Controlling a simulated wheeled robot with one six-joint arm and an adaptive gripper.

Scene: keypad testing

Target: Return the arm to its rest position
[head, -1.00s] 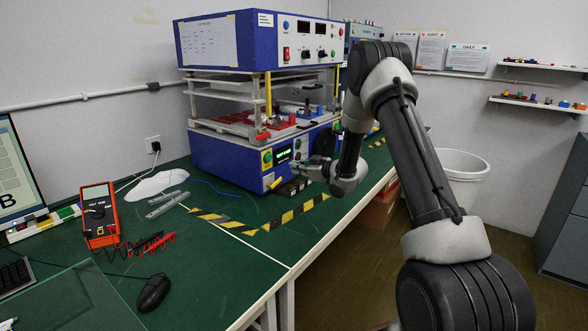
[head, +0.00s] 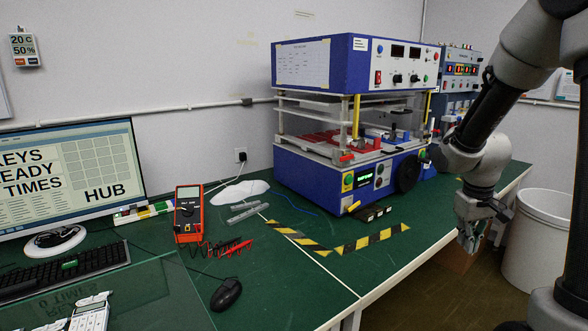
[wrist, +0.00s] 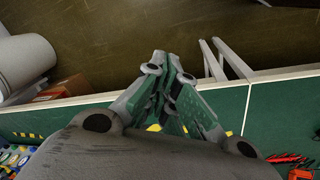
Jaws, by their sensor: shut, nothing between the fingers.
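My gripper (head: 470,237) hangs at the right of the head view, past the front edge of the green bench (head: 290,285), pointing downward. Its fingers are together with nothing between them. In the wrist view my gripper (wrist: 160,62) shows its fingertips meeting over the bench edge and the brown floor. My arm is bent, with its upper links at the right edge of the head view. The blue test machine (head: 340,185) stands on the bench to the left of my gripper, apart from it.
A white bin (head: 537,245) stands on the floor right of my gripper, with a cardboard box (head: 458,260) beside the bench. Yellow-black tape (head: 372,240), a multimeter (head: 188,213), a mouse (head: 226,294), a keyboard (head: 60,272) and a monitor (head: 80,170) are on the bench.

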